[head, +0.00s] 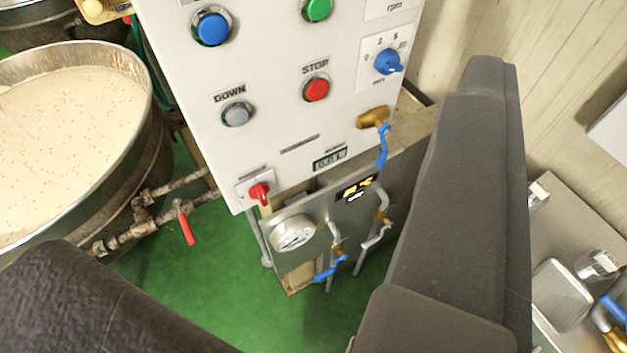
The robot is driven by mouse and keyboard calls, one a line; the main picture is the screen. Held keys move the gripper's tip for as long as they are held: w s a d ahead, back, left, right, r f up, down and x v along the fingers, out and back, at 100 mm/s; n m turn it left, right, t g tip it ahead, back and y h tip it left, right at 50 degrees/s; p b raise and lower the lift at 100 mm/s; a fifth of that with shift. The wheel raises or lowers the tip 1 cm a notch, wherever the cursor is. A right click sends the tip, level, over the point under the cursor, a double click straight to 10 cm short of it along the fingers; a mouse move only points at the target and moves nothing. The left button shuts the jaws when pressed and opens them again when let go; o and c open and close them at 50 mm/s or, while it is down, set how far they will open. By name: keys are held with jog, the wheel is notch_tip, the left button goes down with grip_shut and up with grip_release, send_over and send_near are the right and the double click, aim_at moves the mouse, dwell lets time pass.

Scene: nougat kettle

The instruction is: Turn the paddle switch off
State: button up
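A white control panel (255,140) fills the upper middle. At its lower left corner is a red rotary switch (260,193) on a small pale plate; its label and setting are too small to read. A blue pointer knob (388,62) sits on a marked dial at the upper right. I cannot tell from lettering which one is the paddle switch. My gripper (275,155) is open and empty. Its left finger is at the bottom left and its right finger rises at the right. Both fingers look nearer to me than the panel, with the red switch between them in the picture.
The panel has a red STOP button (316,89), grey DOWN button (237,114), blue button (211,27) and green button (317,9). A kettle of pale nougat (70,120) stands left, with a red-handled pipe valve (186,225). Below are a gauge (293,233) and blue-handled valves. Green floor is clear.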

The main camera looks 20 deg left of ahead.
jog(key=w+d+f+n+t+p, duration=0.1)
jog(key=w+f, duration=0.3)
jog(key=w, duration=0.2)
jog(key=w+d+f+n, duration=0.1)
jog(key=w+f+n, duration=0.15)
jog(key=w, duration=0.35)
jog(key=w+a+f+n+y+p, duration=0.1)
jog(key=w+f+n+y, duration=0.15)
jog(key=f, duration=0.35)
jog(key=w+a+f+n+y+p, duration=0.1)
jog(key=w+f, duration=0.3)
jog(key=f, duration=0.2)
jog(key=n+g+y+p, duration=0.3)
jog(key=g+y, duration=0.3)
jog(key=y, duration=0.6)
send_near(263, 197)
jog(key=x, duration=0.9)
jog(key=shift+w+a+f, duration=0.1)
jog(key=shift+w, duration=0.05)
